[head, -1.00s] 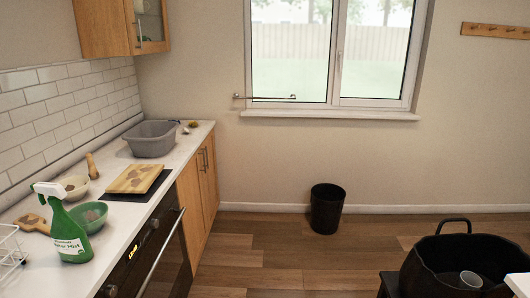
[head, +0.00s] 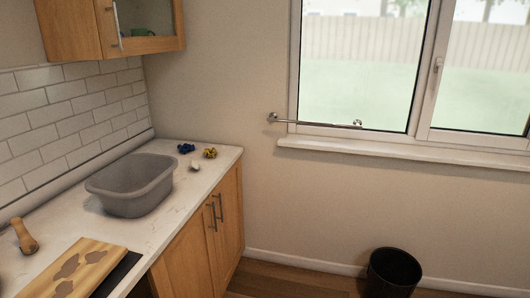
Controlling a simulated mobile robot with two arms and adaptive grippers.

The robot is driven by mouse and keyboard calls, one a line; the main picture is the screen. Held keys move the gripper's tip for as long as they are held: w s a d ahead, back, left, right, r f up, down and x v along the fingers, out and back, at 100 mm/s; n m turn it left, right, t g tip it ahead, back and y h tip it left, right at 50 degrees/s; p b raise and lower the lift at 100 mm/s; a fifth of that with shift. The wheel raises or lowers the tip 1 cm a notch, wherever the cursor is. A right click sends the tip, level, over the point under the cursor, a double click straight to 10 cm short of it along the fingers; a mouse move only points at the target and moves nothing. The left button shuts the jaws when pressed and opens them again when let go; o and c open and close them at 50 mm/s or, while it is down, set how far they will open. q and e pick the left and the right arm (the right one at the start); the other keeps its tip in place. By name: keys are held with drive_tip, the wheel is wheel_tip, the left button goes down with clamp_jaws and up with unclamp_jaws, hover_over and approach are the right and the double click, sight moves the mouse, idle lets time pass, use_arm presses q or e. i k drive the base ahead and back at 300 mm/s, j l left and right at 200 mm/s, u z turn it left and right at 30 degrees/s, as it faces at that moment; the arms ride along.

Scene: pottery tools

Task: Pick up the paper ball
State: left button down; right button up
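A small whitish lump (head: 195,167) lies on the counter to the right of the grey basin. It may be the paper ball, but it is too small to tell for sure. A small blue item (head: 186,148) and a small yellow item (head: 210,153) lie just behind it near the counter's far end. Neither of my grippers is in view.
The grey basin (head: 133,190) stands on the white counter (head: 183,205) against the tiled wall. A stained wooden board (head: 88,262) and a wooden-handled tool (head: 25,236) are nearer. A black bin (head: 393,272) stands on the floor at right. A cabinet (head: 145,22) hangs above.

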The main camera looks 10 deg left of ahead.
sight(193, 164)
drive_tip(key=i+u, duration=0.35)
drive_tip(key=i+l+u, duration=0.35)
drive_tip(key=i, duration=0.2)
drive_tip(key=i+l+u, duration=0.2)
drive_tip(key=i+u, duration=0.15)
drive_tip(key=i, duration=0.15)
